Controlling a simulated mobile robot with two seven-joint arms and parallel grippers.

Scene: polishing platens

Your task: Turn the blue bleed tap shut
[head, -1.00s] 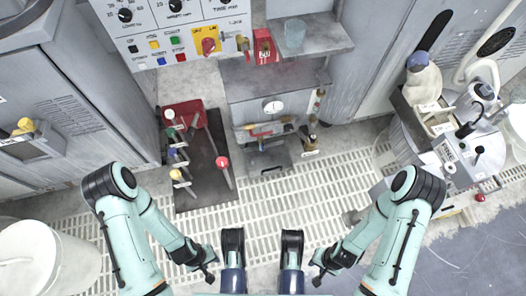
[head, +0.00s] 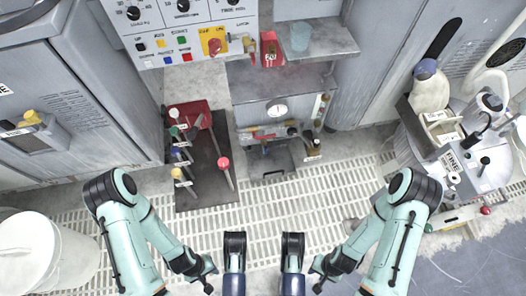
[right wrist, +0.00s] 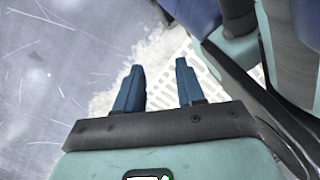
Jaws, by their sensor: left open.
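The blue bleed tap (head: 176,153) is a small blue knob in a column of coloured taps on a dark upright plate, left of centre in the head view. It sits between a green tap (head: 173,131) above and a yellow tap (head: 177,173) below. Its exact handle angle is too small to tell. My left gripper (head: 208,277) is open and empty, low in the picture, below and apart from the taps. My right gripper (head: 320,277) is at the lower right of centre, far from them. The right wrist view shows its two blue fingers (right wrist: 158,88) apart with nothing between them.
A red-knobbed lever (head: 223,162) stands right of the taps. A control panel (head: 190,30) is above, and a grey cabinet (head: 60,80) is at left. A white bucket (head: 30,250) stands at lower left. Grated floor (head: 300,210) lies open between.

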